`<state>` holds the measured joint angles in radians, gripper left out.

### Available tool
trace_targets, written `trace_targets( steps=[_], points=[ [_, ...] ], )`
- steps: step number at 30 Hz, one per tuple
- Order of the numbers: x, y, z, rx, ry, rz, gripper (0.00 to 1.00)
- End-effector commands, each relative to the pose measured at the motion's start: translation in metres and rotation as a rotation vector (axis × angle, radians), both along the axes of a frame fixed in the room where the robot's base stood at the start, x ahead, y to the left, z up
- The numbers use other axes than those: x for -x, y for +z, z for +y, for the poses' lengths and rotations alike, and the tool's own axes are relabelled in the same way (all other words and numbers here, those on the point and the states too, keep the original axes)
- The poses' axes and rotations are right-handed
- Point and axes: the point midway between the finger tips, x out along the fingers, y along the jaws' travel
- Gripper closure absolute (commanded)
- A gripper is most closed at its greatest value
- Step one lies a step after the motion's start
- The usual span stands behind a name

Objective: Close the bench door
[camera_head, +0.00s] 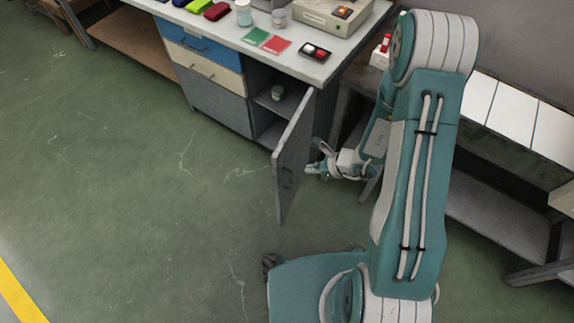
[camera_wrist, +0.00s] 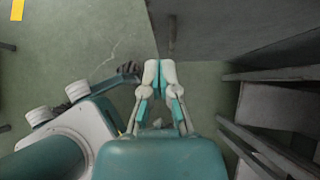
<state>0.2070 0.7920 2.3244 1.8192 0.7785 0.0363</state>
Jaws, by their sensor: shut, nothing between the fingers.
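The cabinet's inner shelves (camera_head: 281,107) are exposed. My gripper (camera_head: 312,169) is shut and empty, close beside the door's outer face, on its right. In the wrist view, my gripper (camera_wrist: 160,66) has its fingertips together near the large grey door panel (camera_wrist: 215,25). I cannot tell whether the fingertips touch the door.
The bench (camera_head: 225,104) carries coloured items, jars and a device on top. A second bench (camera_head: 490,195) is at the right behind my arm. The green floor left of the door is clear.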

Motion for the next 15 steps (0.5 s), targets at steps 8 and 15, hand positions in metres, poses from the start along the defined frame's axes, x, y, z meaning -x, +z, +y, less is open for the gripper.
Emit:
trace_targets(
  steps=[8,15],
  points=[
    [-0.016,-0.038,0.035,0.000,0.006,0.001,1.00],
    [-0.032,-0.039,0.064,0.001,0.006,-0.004,1.00]
  ],
)
